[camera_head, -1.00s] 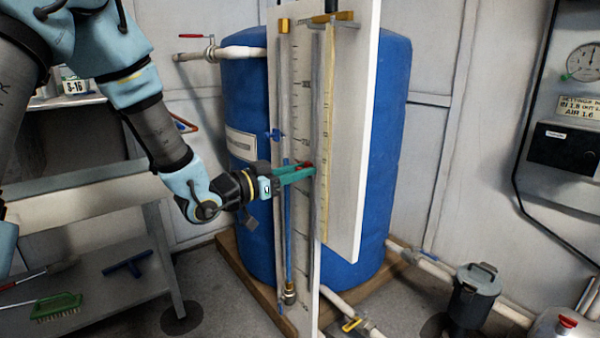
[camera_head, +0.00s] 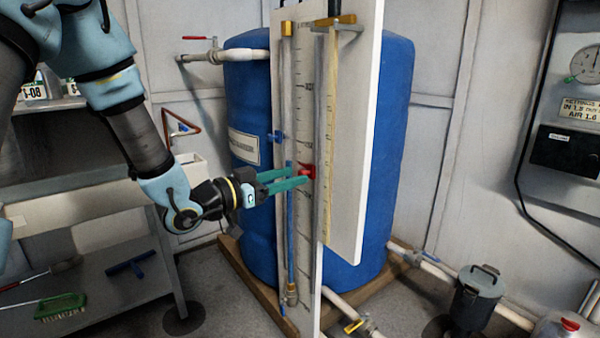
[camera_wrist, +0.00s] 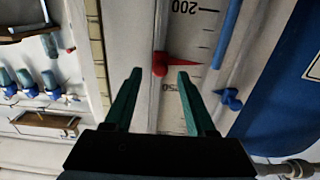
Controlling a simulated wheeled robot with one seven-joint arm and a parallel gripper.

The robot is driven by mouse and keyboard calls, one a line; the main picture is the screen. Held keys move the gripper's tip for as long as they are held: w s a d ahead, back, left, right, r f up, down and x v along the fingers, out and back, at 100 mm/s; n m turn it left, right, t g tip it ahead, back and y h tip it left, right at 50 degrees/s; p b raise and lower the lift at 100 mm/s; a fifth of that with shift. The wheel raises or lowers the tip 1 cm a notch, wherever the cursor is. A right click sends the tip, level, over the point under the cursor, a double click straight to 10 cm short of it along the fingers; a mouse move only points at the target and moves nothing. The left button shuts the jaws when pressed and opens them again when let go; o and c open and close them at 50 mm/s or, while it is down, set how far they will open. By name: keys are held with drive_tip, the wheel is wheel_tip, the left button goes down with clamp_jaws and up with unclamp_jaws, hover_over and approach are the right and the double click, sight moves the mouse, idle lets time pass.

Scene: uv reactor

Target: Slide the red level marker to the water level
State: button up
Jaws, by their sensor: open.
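The red level marker (camera_head: 309,171) sits on the upright scale board (camera_head: 303,235); it also shows in the wrist view (camera_wrist: 160,64), its pointer reaching right. Left of the scale stands a clear sight tube with blue water (camera_head: 290,225). In the wrist view, the top end of the blue water column (camera_wrist: 218,64) is about level with the pointer's tip. My gripper (camera_head: 300,176) is open, its green fingers pointing at the board. In the wrist view, the marker lies beyond the fingertips (camera_wrist: 159,74), between them in the picture, and looks free of them.
A blue tank (camera_head: 385,150) stands behind the board on a wooden base. A second white board (camera_head: 350,140) with a yellowish strip stands to the right of the scale. A blue valve (camera_wrist: 229,98) is beside the tube. A grey bench (camera_head: 100,222) is at left.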

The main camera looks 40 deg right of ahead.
drive_tip(key=a, duration=0.7)
drive_tip(key=shift+w+p, duration=0.15)
drive_tip(key=shift+p, duration=0.15)
drive_tip(key=shift+d, duration=0.1)
